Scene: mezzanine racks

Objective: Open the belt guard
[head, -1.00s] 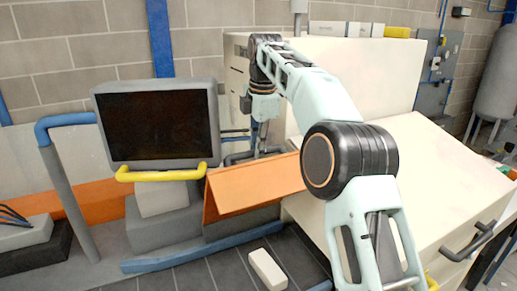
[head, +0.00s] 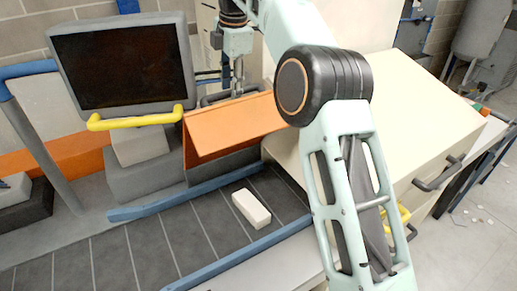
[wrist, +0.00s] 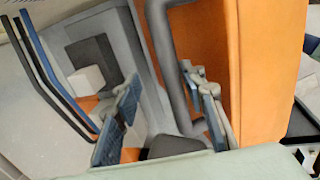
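The belt guard (head: 232,124) is an orange, angled cover over the conveyor, right of the monitor in the head view. It fills the right of the wrist view as an orange panel (wrist: 268,70). Its dark grey bar handle (wrist: 160,45) runs down along the panel's left side. My gripper (head: 238,82) points down just behind the guard's top edge, near the handle. In the wrist view my gripper (wrist: 162,112) is open, its fingers well apart. The right finger overlaps the lower handle in the picture; I cannot tell whether they touch.
A monitor (head: 122,62) with a yellow bar (head: 135,118) stands left of the guard. A white block (head: 251,209) lies on the dark conveyor (head: 140,245) in front. A cream cabinet (head: 415,120) stands to the right.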

